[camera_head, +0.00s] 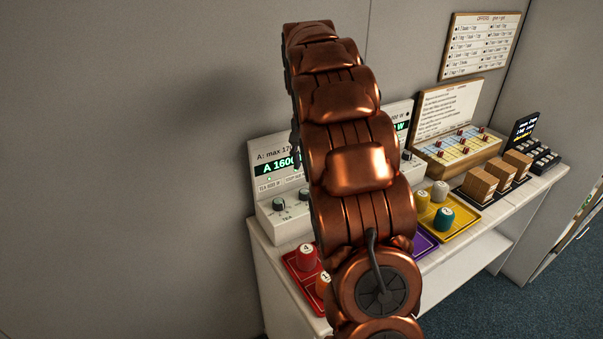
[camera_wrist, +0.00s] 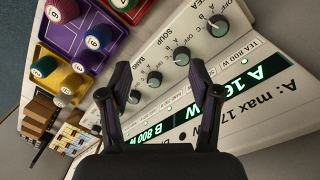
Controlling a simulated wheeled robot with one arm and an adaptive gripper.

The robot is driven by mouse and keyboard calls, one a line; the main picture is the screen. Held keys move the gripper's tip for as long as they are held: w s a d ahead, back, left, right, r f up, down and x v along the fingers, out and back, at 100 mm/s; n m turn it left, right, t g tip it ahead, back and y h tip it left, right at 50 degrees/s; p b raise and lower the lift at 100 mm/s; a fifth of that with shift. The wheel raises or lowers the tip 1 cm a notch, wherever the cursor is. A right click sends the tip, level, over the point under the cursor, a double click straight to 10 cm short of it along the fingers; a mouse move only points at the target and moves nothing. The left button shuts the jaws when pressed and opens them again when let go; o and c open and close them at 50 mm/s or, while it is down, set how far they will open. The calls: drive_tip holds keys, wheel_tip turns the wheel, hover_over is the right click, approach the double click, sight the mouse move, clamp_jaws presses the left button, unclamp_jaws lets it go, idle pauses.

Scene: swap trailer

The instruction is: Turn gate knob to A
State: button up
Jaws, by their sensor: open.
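A white control panel (camera_head: 285,217) with green displays stands against the wall, partly hidden behind my arm. In the wrist view its face (camera_wrist: 240,62) carries a row of dark knobs: a large near one (camera_wrist: 217,25), one beside the SOUP label (camera_wrist: 181,56), and smaller ones farther along (camera_wrist: 154,79). I cannot read which one is the gate knob. A letter A shows beside the large near knob. My gripper (camera_wrist: 158,72) is open and empty, its fingers spread over the panel in the wrist view. No contact with a knob is visible. In the head view my arm mostly hides the gripper.
A red tray (camera_head: 292,262) with numbered pieces, a purple tray (camera_head: 424,243) and a yellow tray (camera_head: 468,222) lie along the bench front. Wooden blocks (camera_head: 478,184) and a wooden board (camera_head: 460,153) stand farther right. Wall signs (camera_head: 480,46) hang behind.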

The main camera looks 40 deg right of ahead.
drive_tip(key=shift+n, duration=0.6)
drive_tip(key=shift+s+a+r, duration=0.1)
drive_tip(key=shift+s+a, duration=0.4)
drive_tip(key=shift+a, duration=0.35)
drive_tip(key=shift+s+a+r, duration=0.1)
drive_tip(key=shift+s+a, duration=0.45)
drive_tip(key=shift+a, duration=0.3)
drive_tip(key=shift+s+a, duration=0.5)
drive_tip(key=shift+a, duration=0.35)
drive_tip(key=shift+a, duration=0.1)
drive_tip(key=s+a+f+n, duration=0.2)
drive_tip(key=s+a+n, duration=0.1)
drive_tip(key=s+a, duration=0.4)
drive_tip(key=s+a+f+n, duration=0.2)
drive_tip(key=s+a, duration=0.5)
drive_tip(key=s, duration=0.5)
drive_tip(key=s+a+f+n, duration=0.2)
drive_tip(key=s+a+n, duration=0.2)
drive_tip(key=s+a, duration=0.3)
drive_tip(key=s, duration=0.3)
drive_tip(key=shift+s+f+g, duration=0.15)
drive_tip(key=shift+f+g, duration=0.1)
drive_tip(key=shift+g, duration=0.15)
